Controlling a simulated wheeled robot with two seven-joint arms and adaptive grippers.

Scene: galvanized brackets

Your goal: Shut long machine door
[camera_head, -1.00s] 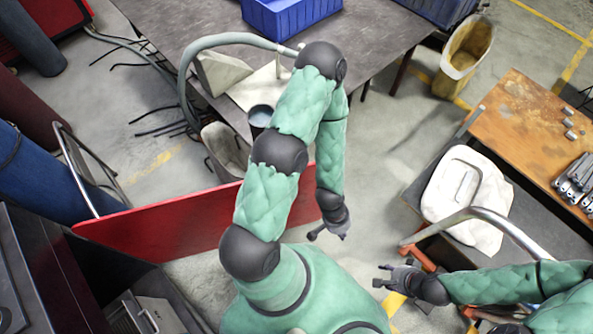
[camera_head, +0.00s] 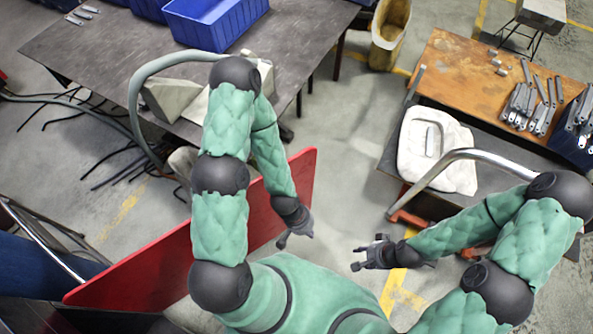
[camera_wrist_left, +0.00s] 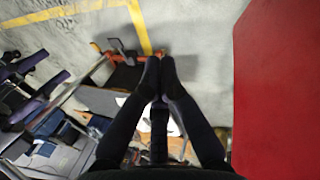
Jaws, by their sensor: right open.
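The long machine door is a red panel (camera_head: 145,262) standing open on edge. In the head view it runs from the lower left up to the middle, partly hidden behind my left arm. My left gripper (camera_head: 282,243) hangs just right of its far end, apart from it as far as I can see. In the left wrist view the two dark fingertips (camera_wrist_left: 160,62) are together with nothing between them, and the red door (camera_wrist_left: 280,90) fills the right side. My right gripper (camera_head: 360,254) is open and empty, further right, away from the door.
A dark table (camera_head: 95,45) with blue bins (camera_head: 212,22) and a grey hose (camera_head: 140,85) stands behind the door. Clear floor (camera_head: 345,150) lies between.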

